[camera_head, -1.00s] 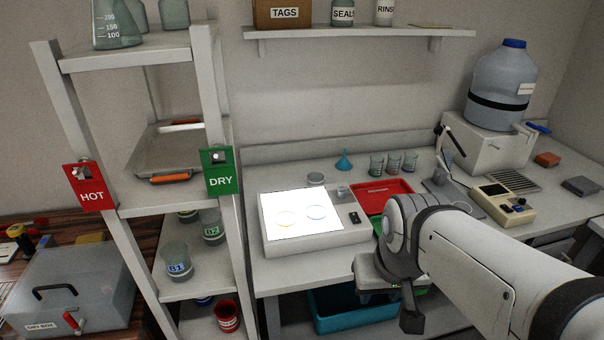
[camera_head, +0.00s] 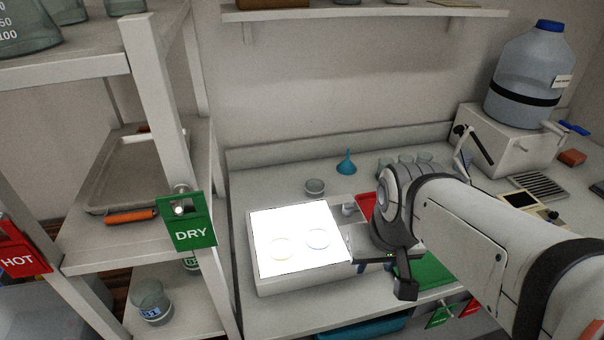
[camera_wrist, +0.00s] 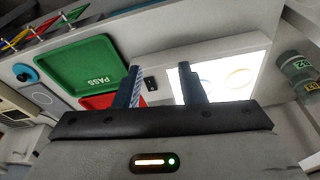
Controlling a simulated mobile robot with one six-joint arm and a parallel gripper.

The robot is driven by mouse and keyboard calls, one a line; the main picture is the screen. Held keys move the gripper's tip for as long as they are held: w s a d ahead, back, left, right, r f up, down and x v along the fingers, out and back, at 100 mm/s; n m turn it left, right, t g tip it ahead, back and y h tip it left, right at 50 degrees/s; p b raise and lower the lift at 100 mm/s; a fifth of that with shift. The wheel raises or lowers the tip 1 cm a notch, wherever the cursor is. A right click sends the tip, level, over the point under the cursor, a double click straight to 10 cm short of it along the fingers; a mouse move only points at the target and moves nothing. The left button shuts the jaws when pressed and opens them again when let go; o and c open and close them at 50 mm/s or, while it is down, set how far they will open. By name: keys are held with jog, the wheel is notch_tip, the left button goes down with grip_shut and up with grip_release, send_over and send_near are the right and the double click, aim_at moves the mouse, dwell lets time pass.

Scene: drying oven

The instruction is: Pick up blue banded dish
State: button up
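The blue banded dish (camera_head: 318,239) is a clear, shallow round dish with a blue ring. It lies on the right part of the lit white panel of the light box (camera_head: 310,278). A similar clear dish (camera_head: 281,249) with a faint yellowish ring lies left of it. My gripper (camera_head: 358,243) is just right of the panel, apart from the dish. In the wrist view my gripper (camera_wrist: 159,69) is open with nothing between its fingers.
A green tray (camera_wrist: 78,63) marked PASS and a red tray (camera_wrist: 100,101) lie beside the light box. A small glass dish (camera_head: 315,187) and a blue funnel (camera_head: 346,163) stand behind. A shelf rack with a green DRY sign (camera_head: 190,234) stands at left.

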aim_at(319, 236)
jog(key=shift+w+d, duration=0.15)
